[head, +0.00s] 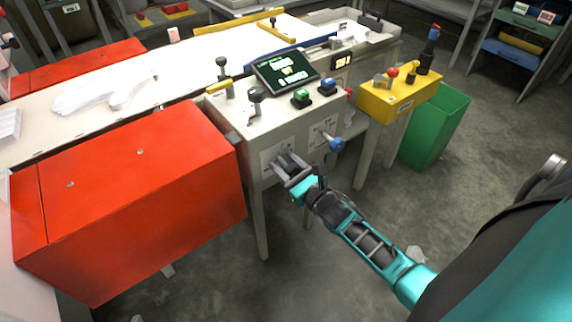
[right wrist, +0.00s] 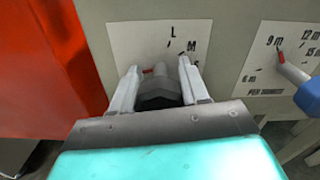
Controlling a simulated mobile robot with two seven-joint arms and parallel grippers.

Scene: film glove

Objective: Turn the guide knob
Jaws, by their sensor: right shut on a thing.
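The guide knob (right wrist: 160,92) is dark and faceted with a red mark. It sits on the front panel of the machine (head: 248,128), in front of a white label (right wrist: 140,45) with the letters L and M. My right gripper (right wrist: 158,82) has its two fingers on either side of the knob and is shut on it. In the head view my right gripper (head: 288,172) reaches the panel's left label, and the knob is mostly hidden by the fingers. My left gripper is not in view.
A blue-ended lever (head: 335,143) sticks out right of the knob, beside a speed label (right wrist: 285,60). A large red cabinet (head: 130,190) stands close on the left. A yellow box (head: 385,105) and green bin (head: 440,125) are at the right. The floor in front is mostly clear.

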